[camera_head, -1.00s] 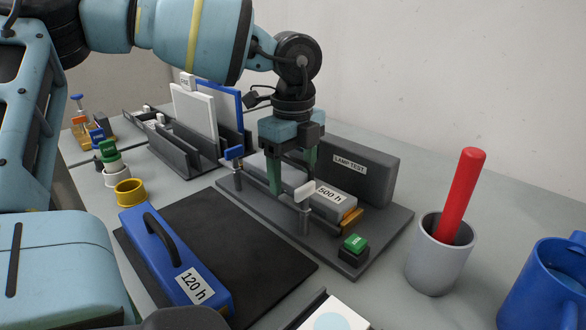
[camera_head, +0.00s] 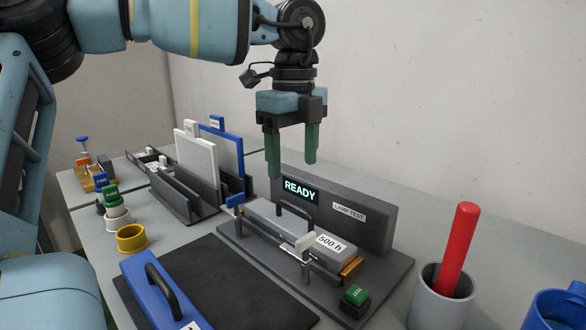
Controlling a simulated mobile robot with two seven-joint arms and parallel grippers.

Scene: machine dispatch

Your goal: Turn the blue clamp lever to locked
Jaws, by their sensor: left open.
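The blue clamp lever (camera_head: 235,200) stands at the left end of the lamp test fixture (camera_head: 262,246). A similar white lever (camera_head: 306,242) stands on the fixture's near right side. A grey module labelled "500 h" (camera_head: 328,246) with a black handle lies in the fixture between them. The lit display (camera_head: 300,190) behind it reads "READY". My left gripper (camera_head: 291,170) is open and empty, in the air above the fixture and to the upper right of the blue lever, apart from it. My right gripper is not in view.
A blue module (camera_head: 150,290) lies on the black mat (camera_head: 225,285) in front. A green button (camera_head: 355,295) is at the fixture's right corner. A grey cup (camera_head: 440,300) with a red rod and a blue mug (camera_head: 555,310) stand right. A rack with panels (camera_head: 185,195) stands left.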

